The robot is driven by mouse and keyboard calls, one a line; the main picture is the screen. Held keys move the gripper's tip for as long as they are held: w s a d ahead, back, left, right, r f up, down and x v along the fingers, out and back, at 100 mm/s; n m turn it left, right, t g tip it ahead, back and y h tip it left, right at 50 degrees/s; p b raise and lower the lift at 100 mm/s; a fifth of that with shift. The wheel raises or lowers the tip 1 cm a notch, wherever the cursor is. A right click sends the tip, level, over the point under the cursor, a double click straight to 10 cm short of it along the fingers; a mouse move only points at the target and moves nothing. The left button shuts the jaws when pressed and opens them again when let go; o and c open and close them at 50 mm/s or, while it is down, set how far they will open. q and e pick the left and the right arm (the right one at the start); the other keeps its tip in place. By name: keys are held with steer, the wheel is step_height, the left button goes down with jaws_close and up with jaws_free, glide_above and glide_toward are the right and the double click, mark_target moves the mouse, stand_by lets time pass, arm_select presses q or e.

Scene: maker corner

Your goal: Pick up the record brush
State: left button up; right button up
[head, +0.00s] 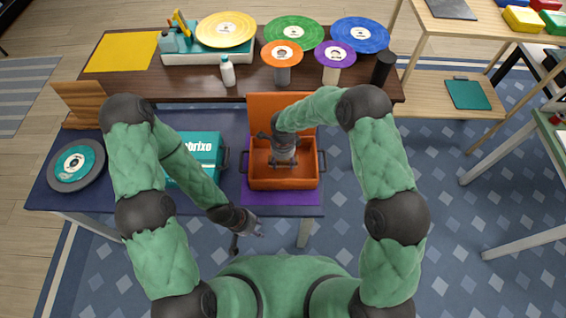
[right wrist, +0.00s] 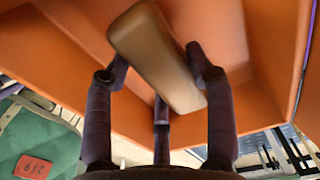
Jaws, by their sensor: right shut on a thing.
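The record brush is a brown, rounded-edge block. In the right wrist view the brush (right wrist: 158,55) is between the fingers of my right gripper (right wrist: 160,85), which is shut on it, with orange walls around. In the head view my right gripper (head: 284,163) reaches down into an open orange case (head: 267,184), and the brush is mostly hidden beneath it. I cannot tell whether the brush touches the case floor. My left gripper (head: 247,235) is empty, with its fingers apart, in front of the blue table's near edge.
The case sits on a purple mat (head: 258,199), its lid raised at the back. A teal box (head: 205,150) and a dark turntable (head: 57,175) are to the left. Coloured records, a white bottle (head: 227,72) and a black cylinder (head: 383,68) stand on the brown shelf behind.

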steer(key=s+a+r+p, duration=0.1)
steer(key=s+a+r, duration=0.2)
steer(key=a+r, duration=0.2)
step_height(320, 180, up, 2)
steer(key=shift+a+r, duration=0.15)
steer(key=shift+r, duration=0.1)
steer(key=s+a+r, duration=0.1)
steer(key=a, duration=0.1)
steer(key=s+a+r, duration=0.1)
steer(key=a, duration=0.1)
steer(key=s+a+r, duration=0.1)
steer(key=s+a, duration=0.1)
steer(key=a, duration=0.1)
steer(key=shift+r+p, duration=0.15)
steer(key=shift+p, duration=0.25)
steer(key=o, duration=0.5)
steer(key=shift+c, duration=0.2)
steer(key=c, duration=0.3)
